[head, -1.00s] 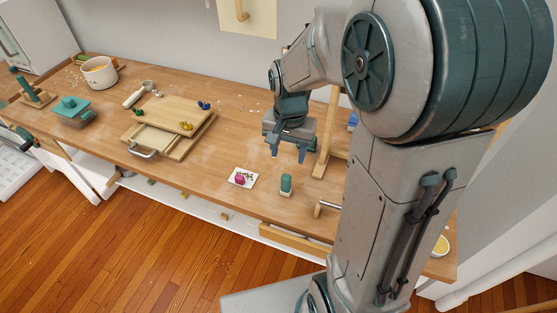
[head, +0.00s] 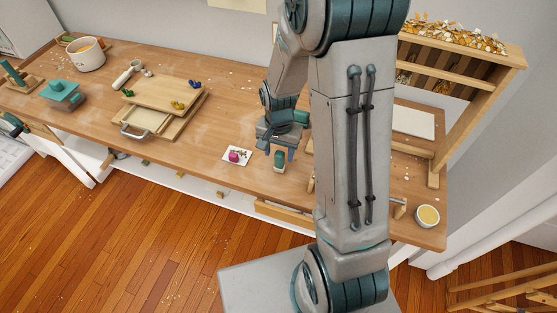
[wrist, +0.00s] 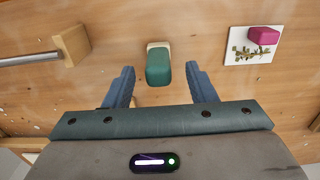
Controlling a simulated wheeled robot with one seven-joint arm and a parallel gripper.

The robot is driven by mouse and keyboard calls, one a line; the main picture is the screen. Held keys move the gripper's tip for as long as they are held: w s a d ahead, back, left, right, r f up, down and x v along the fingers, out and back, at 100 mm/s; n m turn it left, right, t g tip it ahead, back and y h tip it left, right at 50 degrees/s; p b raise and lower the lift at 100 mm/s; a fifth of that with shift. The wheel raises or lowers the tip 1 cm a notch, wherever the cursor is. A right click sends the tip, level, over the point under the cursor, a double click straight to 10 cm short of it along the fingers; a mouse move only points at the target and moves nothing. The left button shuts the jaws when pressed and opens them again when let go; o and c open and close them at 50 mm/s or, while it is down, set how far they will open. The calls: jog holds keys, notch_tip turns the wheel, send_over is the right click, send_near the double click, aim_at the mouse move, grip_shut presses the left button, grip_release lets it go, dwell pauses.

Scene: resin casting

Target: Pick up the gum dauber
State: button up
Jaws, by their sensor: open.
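The gum dauber, which I take to be the small teal-green piece with a cream part (head: 280,163), is on the wooden bench near its front edge. In the wrist view the dauber (wrist: 158,66) lies centrally between and slightly beyond my fingertips. My gripper (head: 279,149) is open and empty, above the dauber with its blue fingers pointing down. In the wrist view my gripper (wrist: 161,72) has one finger to each side of the dauber, with visible gaps. Whether the fingertips reach down to its height I cannot tell.
A white card (head: 229,158) with a magenta block (head: 234,156) and dried sprigs lies left of the dauber. A wooden block with a metal rod (wrist: 70,46) stands on the other side. A wooden press board (head: 160,97) lies further left. A small yellow-filled bowl (head: 428,215) is at right.

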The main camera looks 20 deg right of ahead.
jog(key=shift+d+f, duration=0.1)
jog(key=shift+f, duration=1.8)
jog(key=c, duration=1.1)
jog(key=shift+w+r, duration=0.1)
jog(key=shift+r, duration=0.05)
